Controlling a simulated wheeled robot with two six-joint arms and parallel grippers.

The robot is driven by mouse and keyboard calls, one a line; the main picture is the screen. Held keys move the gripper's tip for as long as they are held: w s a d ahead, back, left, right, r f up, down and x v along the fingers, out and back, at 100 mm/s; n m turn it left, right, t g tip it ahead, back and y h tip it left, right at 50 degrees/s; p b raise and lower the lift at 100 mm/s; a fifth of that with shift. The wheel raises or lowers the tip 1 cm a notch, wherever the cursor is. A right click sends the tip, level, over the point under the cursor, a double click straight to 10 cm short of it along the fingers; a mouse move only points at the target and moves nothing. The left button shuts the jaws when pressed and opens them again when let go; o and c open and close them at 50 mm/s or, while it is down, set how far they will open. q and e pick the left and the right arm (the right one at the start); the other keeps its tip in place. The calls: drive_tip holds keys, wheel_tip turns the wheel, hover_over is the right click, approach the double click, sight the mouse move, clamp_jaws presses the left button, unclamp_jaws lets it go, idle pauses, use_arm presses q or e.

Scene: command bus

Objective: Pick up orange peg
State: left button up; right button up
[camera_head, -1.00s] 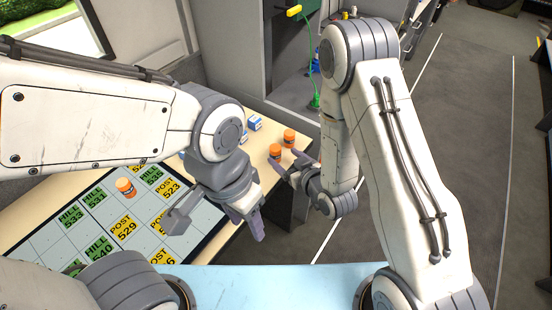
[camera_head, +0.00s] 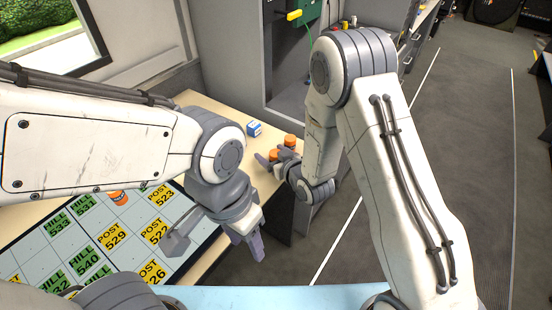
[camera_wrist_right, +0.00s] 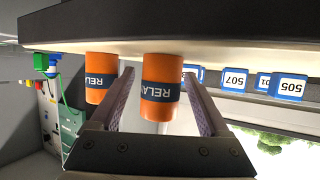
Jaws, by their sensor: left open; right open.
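Two orange pegs with dark bands stand near the right end of the desk. The nearer peg (camera_head: 275,156) is partly hidden by my right gripper (camera_head: 270,163), and the farther peg (camera_head: 290,141) is just behind. In the right wrist view, one orange peg (camera_wrist_right: 160,86) stands between the open fingers, with no clear grip on it. The other peg (camera_wrist_right: 100,78) is left of it, outside the fingers. A third orange peg (camera_head: 119,198) is on the label board, partly hidden by my left arm. My left gripper (camera_head: 217,240) is open and empty over the board's right edge.
The label board (camera_head: 125,250) has green HILL and yellow POST cells. A blue-and-white block (camera_head: 254,129) stands behind the pegs, and several numbered blue blocks show in the wrist view, including 505 (camera_wrist_right: 288,86). A grey cabinet (camera_head: 235,50) rises behind the desk.

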clamp_jaws()
drive_tip(key=shift+w, duration=0.1)
